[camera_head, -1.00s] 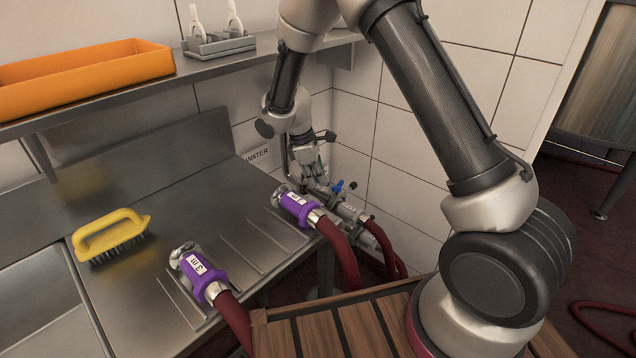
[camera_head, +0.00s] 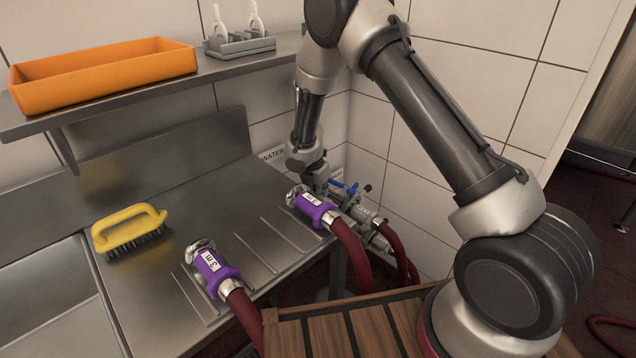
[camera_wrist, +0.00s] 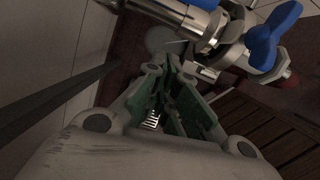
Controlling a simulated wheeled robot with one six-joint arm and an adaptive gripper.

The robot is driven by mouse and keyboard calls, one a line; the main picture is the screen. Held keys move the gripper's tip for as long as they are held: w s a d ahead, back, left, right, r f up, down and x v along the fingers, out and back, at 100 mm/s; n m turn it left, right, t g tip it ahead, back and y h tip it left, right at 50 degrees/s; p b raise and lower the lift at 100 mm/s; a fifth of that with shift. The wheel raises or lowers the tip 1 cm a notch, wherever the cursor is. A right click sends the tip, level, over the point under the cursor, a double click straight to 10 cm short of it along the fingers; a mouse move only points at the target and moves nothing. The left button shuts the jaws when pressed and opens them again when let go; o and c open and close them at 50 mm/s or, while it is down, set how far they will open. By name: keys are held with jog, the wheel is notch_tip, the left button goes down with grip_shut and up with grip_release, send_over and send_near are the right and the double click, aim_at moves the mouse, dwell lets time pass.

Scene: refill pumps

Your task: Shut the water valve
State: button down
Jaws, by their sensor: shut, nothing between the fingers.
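Blue valve handles (camera_head: 350,188) show on metal pipework at the wall, behind the right purple hose nozzle. In the wrist view a blue wing-shaped handle (camera_wrist: 274,36) is at the upper right, and part of another blue handle (camera_wrist: 205,4) is at the top edge. I cannot tell for sure which handle belongs to the water line. My gripper (camera_head: 318,182) points down beside the pipework, its tips partly hidden. In the wrist view my gripper (camera_wrist: 168,105) is shut and empty, below and left of the wing handle, apart from it.
A WATER sign (camera_head: 272,153) is on the wall. Two purple nozzles, left (camera_head: 213,267) and right (camera_head: 311,207), with red hoses lie on the steel counter (camera_head: 225,230). A yellow brush (camera_head: 129,230) lies left. A shelf above holds an orange tray (camera_head: 105,77).

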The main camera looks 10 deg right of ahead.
jog(key=shift+w+d+r, duration=0.1)
jog(key=shift+w+d, duration=1.25)
jog(key=shift+d, duration=0.2)
jog(key=shift+d, duration=0.15)
jog(key=shift+d+n, duration=0.2)
jog(key=shift+n, duration=0.2)
